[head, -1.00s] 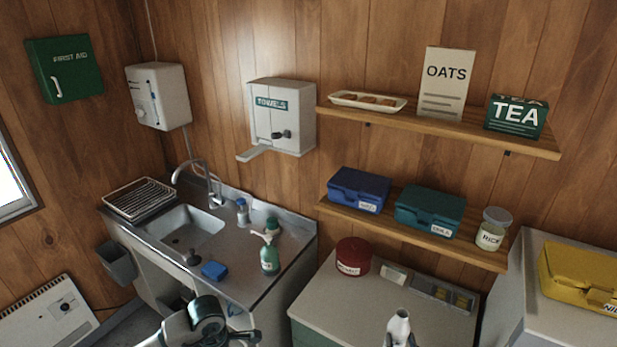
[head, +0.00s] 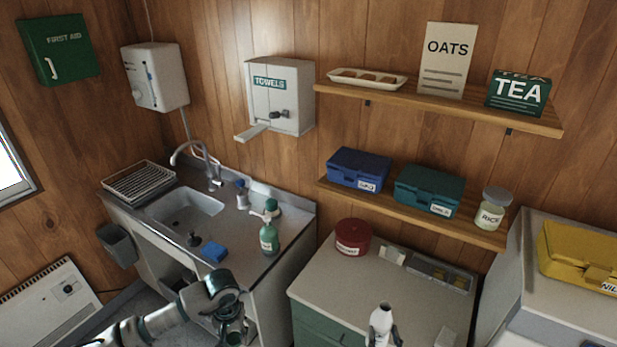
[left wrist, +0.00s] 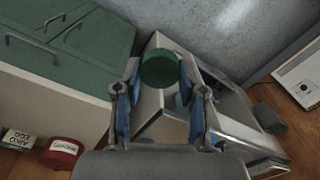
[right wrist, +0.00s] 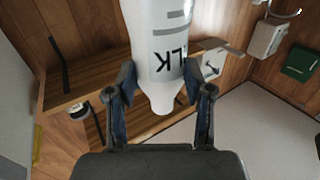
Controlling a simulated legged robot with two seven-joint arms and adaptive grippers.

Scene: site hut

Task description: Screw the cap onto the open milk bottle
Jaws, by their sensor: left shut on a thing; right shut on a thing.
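The white milk bottle (head: 381,322) stands about upright at the bottom of the head view, its narrow neck up. In the right wrist view the bottle (right wrist: 160,50) with its dark lettering sits between the fingers of my right gripper (right wrist: 160,98), which is shut on it. My left gripper (head: 234,330) is low in the head view, left of the bottle and well apart from it. In the left wrist view my left gripper (left wrist: 161,84) is shut on a round dark green cap (left wrist: 160,69) at its fingertips. The cap is hard to make out in the head view.
A counter (head: 335,282) bears a red tin (head: 353,238) and a divided tray (head: 440,272). A small white box (head: 446,338) is right of the bottle. The sink unit (head: 262,265) holds a green soap bottle (head: 269,239) and blue sponge (head: 214,252). Shelves (head: 430,222) hang behind.

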